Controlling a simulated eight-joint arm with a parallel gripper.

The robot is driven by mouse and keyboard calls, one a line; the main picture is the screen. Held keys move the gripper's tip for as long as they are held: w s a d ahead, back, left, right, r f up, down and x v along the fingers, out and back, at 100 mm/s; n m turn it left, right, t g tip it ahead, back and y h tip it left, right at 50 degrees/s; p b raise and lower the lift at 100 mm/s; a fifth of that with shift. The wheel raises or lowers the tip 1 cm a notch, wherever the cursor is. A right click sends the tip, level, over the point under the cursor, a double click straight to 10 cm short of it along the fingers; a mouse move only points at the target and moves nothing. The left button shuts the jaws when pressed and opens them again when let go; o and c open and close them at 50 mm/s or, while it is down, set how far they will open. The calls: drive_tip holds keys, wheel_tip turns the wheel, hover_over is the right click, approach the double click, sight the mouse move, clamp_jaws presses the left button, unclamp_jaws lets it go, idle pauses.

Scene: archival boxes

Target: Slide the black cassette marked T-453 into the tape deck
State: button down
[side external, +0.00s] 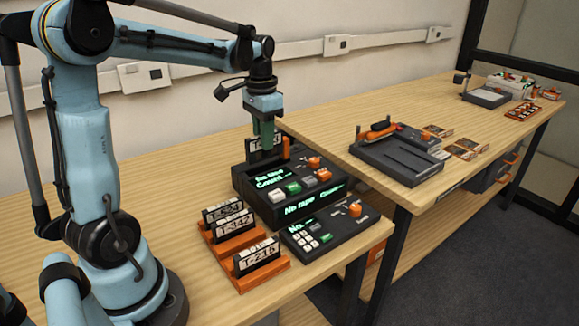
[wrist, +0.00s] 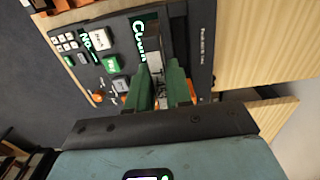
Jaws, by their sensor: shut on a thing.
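My gripper (side external: 264,135), with green fingers, points down at the back of the black tape deck (side external: 243,181). It is shut on a black cassette (side external: 254,146) with a white label; the fingers cover part of the label, so only its start, "T-", reads clearly. The cassette stands roughly upright at the deck's back edge; I cannot tell how far it is inside the slot. In the wrist view the fingers (wrist: 168,88) straddle the cassette (wrist: 157,72) over the deck (wrist: 200,50).
An orange rack (side external: 232,246) in front holds cassettes, including T-342 (side external: 233,226) and T-215 (side external: 259,256). A keypad unit (side external: 325,240) sits at the table's front edge. An orange post stands close right of the gripper. A second table (side external: 330,138) carries another device (side external: 397,160).

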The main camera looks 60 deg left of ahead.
sight(264, 155)
drive_tip(key=shift+w+a+f, duration=0.3)
drive_tip(key=shift+a+f, duration=0.25)
drive_tip(key=shift+f, duration=0.15)
drive_tip(key=shift+w+a+f, duration=0.25)
drive_tip(key=shift+a+f, duration=0.35)
drive_tip(key=shift+f, duration=0.05)
drive_tip(key=shift+w+a+f, duration=0.3)
drive_tip(key=shift+a+f, duration=0.25)
drive_tip(key=shift+f, duration=0.15)
drive_tip(key=shift+f, duration=0.15)
drive_tip(key=shift+f, duration=0.65)
drive_tip(key=shift+f, duration=0.1)
drive_tip(key=shift+f, duration=0.55)
drive_tip(key=shift+f, duration=0.25)
drive_tip(key=c, duration=0.9)
unclamp_jaws()
drive_tip(key=shift+c, duration=0.2)
